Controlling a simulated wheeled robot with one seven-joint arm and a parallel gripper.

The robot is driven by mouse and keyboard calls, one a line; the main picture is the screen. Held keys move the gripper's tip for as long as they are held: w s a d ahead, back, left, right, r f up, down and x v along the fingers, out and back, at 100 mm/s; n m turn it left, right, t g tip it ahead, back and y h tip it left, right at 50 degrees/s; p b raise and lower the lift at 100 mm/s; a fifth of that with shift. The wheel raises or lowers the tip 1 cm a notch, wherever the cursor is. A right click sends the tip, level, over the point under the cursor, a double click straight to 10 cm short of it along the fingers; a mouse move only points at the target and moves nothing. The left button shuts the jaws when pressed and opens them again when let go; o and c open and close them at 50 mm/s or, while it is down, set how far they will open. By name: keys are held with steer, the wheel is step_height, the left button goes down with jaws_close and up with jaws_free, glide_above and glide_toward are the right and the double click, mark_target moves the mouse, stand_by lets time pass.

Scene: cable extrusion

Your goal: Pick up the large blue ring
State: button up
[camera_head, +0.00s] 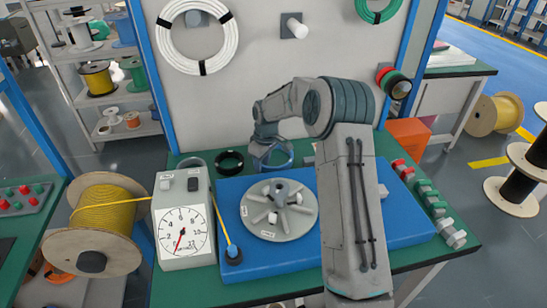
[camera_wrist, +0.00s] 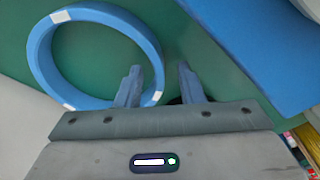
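The large blue ring (camera_wrist: 40,62) with white patches lies on the green table top in the wrist view. In the head view the blue ring (camera_head: 289,157) is at the back of the table, partly hidden by my gripper. My gripper (camera_wrist: 160,75) is open with nothing clamped. Its left finger is over the inside of the ring and its right finger is outside it, so the ring's right rim shows between them. My gripper (camera_head: 268,160) is low over the ring in the head view. I cannot tell the exact height of the fingertips.
A black ring (camera_head: 230,161) lies just left of the blue ring. A blue board (camera_head: 290,262) with a grey disc (camera_head: 258,222) is in front. A dial gauge box (camera_head: 183,225) stands at left. A panel (camera_head: 240,110) with hanging coils rises behind.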

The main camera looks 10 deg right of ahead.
jaws_close()
steer(key=shift+r, duration=0.15)
